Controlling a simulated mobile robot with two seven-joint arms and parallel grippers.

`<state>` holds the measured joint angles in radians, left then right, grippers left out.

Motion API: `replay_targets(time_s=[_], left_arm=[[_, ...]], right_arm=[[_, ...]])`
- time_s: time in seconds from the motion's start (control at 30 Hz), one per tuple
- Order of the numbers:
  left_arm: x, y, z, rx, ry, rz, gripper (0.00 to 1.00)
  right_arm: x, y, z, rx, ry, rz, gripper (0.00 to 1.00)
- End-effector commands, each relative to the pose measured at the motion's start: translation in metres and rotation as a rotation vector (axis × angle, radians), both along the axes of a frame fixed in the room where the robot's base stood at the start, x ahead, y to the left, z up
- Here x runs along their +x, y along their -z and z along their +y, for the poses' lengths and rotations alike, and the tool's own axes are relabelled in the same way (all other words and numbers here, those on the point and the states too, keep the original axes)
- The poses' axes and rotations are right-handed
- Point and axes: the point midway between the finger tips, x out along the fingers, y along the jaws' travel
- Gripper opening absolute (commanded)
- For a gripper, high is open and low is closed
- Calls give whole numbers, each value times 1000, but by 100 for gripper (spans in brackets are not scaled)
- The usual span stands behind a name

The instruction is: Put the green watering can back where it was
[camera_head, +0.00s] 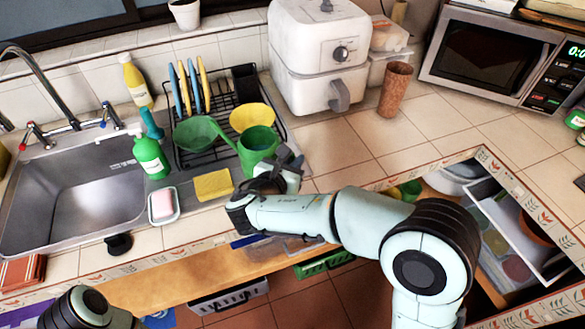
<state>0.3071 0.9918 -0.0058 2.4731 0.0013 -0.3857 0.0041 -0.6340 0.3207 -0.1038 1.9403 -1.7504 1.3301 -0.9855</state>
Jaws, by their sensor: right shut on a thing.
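The green watering can (257,152) is upright at the front right of the black dish rack (186,158), its spout pointing left toward the green bowl (193,134). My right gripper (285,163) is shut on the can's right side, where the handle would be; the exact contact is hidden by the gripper. I cannot tell whether the can's base touches the counter or rack. Only part of my left arm shows at the bottom left; its gripper is out of view.
A yellow bowl (252,117) stands behind the can. A yellow sponge (213,185) and soap dish (164,206) lie at left, beside the sink (75,205). A white air fryer (318,60) and brown cup (395,90) stand behind. An open drawer (535,235) is at right. Counter right of the can is clear.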

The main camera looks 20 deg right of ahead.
Motion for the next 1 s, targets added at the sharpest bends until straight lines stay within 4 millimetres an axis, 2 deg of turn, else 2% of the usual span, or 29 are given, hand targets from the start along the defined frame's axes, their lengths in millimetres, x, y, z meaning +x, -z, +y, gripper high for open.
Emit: replay_targets(time_s=[0.03, 0.17, 0.6, 0.63, 0.7, 1.0], left_arm=[[-1, 3, 0, 0, 0, 0, 43], [-1, 5, 0, 0, 0, 0, 43], [0, 6, 0, 1, -1, -3, 43], [0, 6, 0, 0, -1, -3, 43], [0, 6, 0, 0, -1, -3, 43], [0, 4, 0, 1, -1, -2, 43]], right_arm=[[0, 9, 0, -1, 0, -1, 0], [0, 22, 0, 0, 1, -3, 0], [0, 28, 0, 2, 0, -4, 0], [0, 28, 0, 0, 0, -1, 24], [0, 28, 0, 0, 0, -1, 43], [0, 25, 0, 0, -1, -2, 43]])
